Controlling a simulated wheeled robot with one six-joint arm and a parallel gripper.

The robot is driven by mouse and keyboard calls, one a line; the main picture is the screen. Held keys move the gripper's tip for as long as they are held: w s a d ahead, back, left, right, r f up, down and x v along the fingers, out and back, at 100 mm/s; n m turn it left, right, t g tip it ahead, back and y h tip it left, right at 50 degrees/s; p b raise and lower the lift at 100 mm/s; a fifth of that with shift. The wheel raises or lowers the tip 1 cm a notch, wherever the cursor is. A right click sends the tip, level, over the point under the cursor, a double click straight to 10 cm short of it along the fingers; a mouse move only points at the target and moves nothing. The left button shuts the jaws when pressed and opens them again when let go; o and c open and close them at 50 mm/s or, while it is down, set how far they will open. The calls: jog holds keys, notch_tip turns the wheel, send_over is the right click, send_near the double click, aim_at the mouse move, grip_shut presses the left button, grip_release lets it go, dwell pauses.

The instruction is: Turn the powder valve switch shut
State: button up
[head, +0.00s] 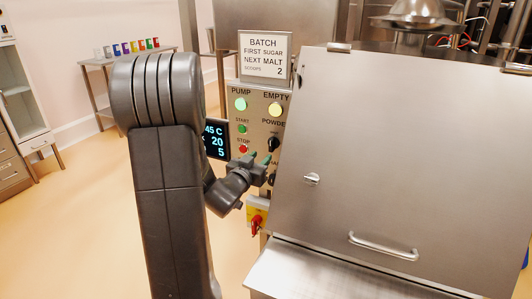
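The control panel (238,112) stands at the middle of the head view, beside a large steel housing. Its powder valve switch is a black knob (273,143) under the partly covered label "POWDER". My gripper (260,155) is in front of the panel, just below and left of this knob in the picture. The gripper and housing hide part of the lower panel.
A green PUMP lamp (240,104), a yellow EMPTY lamp (275,110), a green START button (242,129) and a red STOP button (243,149) are near. A red-and-yellow switch (256,222) sits below. The steel housing (400,170) blocks the right. Open floor lies left.

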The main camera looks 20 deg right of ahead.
aim_at(270, 147)
jog(key=v, duration=0.6)
jog(key=shift+s+a, duration=0.25)
jog(key=shift+a, duration=0.05)
jog(key=x, duration=1.4)
jog(key=shift+s, duration=0.1)
